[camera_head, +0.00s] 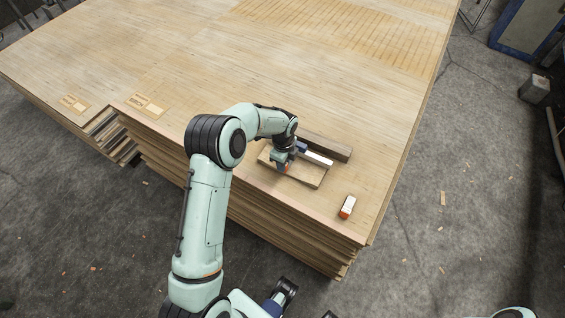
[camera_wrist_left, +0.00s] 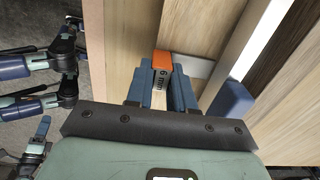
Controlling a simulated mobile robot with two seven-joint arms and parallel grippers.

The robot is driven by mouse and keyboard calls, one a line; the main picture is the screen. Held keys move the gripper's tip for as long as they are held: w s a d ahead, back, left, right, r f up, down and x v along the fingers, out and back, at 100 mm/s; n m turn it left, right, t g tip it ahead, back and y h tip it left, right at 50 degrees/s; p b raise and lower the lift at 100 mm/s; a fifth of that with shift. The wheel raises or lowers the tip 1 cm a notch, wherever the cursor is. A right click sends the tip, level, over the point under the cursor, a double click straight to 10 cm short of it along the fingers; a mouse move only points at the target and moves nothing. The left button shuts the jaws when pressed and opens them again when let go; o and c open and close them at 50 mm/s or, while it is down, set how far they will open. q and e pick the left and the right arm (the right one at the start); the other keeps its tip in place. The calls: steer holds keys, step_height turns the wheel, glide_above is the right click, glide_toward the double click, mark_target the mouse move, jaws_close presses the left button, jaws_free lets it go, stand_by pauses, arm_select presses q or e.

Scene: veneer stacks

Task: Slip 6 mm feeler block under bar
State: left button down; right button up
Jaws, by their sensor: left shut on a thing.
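My left gripper (camera_head: 284,168) is low over a flat wooden board near the stack's front edge. Its blue fingers are shut on the 6 mm feeler block, whose orange end and white "6 mm" face (camera_wrist_left: 161,70) show between the fingertips in the left wrist view. The wooden board (camera_head: 308,178) carries a white bar (camera_head: 318,158), partly hidden behind the gripper. The bar shows as a pale strip (camera_wrist_left: 262,40) in the left wrist view, to the right of the block. I cannot tell whether the block touches it.
A second orange-and-white block (camera_head: 347,207) lies right of the board, near the stack's front corner. A dark wood strip (camera_head: 330,147) lies behind the bar. The veneer stack's top (camera_head: 200,70) is mostly clear behind the arm.

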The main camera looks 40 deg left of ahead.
arm_select(q)
steer(key=shift+w, duration=0.15)
steer(key=c, duration=0.9)
jaws_free()
step_height(320, 180, up, 14)
steer(key=p, duration=0.1)
steer(key=shift+f, duration=0.25)
